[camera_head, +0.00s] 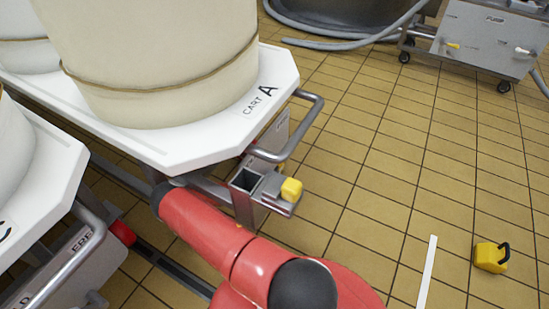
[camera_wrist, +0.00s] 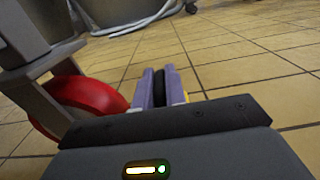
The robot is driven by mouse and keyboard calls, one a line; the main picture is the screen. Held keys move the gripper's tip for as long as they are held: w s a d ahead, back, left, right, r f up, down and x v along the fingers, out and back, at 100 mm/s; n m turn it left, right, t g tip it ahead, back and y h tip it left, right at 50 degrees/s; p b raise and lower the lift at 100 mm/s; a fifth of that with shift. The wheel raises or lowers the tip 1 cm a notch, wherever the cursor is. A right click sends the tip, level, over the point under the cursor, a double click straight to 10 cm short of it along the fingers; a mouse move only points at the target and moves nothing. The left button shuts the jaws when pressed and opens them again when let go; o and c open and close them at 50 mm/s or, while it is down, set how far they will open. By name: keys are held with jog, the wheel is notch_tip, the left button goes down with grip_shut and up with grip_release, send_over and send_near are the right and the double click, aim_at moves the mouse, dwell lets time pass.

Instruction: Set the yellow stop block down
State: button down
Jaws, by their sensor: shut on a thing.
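My gripper (camera_wrist: 160,75) shows in the wrist view as two purple fingers, shut on the black handle of the yellow stop block (camera_wrist: 186,97). Only a sliver of its yellow body shows beside the right finger; the rest is hidden behind the fingers and my wrist. I cannot tell whether it touches the floor. In the head view my gripper and the held block are hidden beyond my red arm and the cart. Another yellow block (camera_head: 490,257) with a black handle stands on the tiled floor at the right in the head view.
Cart A (camera_head: 185,150) carries a large cream vessel; its bracket has a yellow end (camera_head: 291,190). A red wheel (camera_wrist: 85,97) is close left of my fingers. A white strip (camera_head: 427,272) lies on the floor. Tiles at the right are mostly clear. A steel pump cart (camera_head: 485,40) stands behind.

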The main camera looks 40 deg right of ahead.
jog(key=shift+w+d+f+b, duration=0.2)
jog(key=shift+d+f+b, duration=0.1)
jog(key=shift+d+f, duration=0.2)
jog(key=shift+f, duration=0.25)
jog(key=c, duration=1.5)
grip_release()
jog(key=shift+a, duration=0.1)
jog(key=shift+o, duration=0.2)
jog(key=p+v, duration=0.2)
jog(key=v, duration=1)
jog(key=shift+s, duration=0.15)
